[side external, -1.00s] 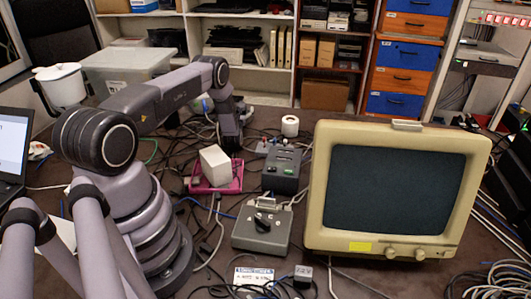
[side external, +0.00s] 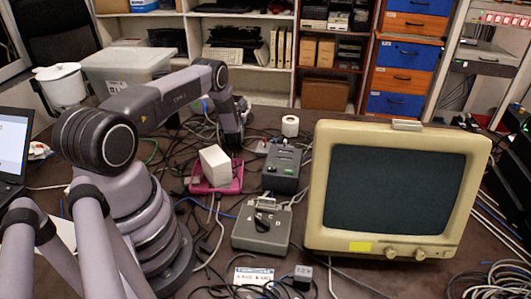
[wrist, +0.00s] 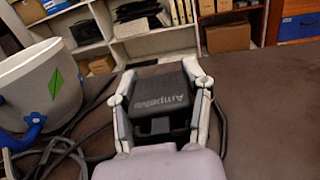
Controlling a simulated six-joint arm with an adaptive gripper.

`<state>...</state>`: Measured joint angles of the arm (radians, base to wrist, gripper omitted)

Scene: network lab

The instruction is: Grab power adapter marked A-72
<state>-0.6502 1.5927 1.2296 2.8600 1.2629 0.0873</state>
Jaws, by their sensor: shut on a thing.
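A black power adapter (wrist: 158,88) sits between the fingers of my gripper (wrist: 160,76) in the wrist view. My gripper is shut on it, one finger on each side. Light lettering shows on its face; I cannot make out A-72 there. In the side view my gripper (side external: 233,138) is beyond the pink tray among cables, and the held adapter cannot be made out. Another small dark block, adapter-like (side external: 303,277), lies at the front of the table; its marking is unreadable.
A white box (side external: 214,164) sits on the pink tray (side external: 228,187). Grey devices (side external: 262,230) and a beige monitor (side external: 396,190) stand to the right. Cables spread across the table. In the wrist view a white pot (wrist: 38,92) is close on the left; bare table lies right.

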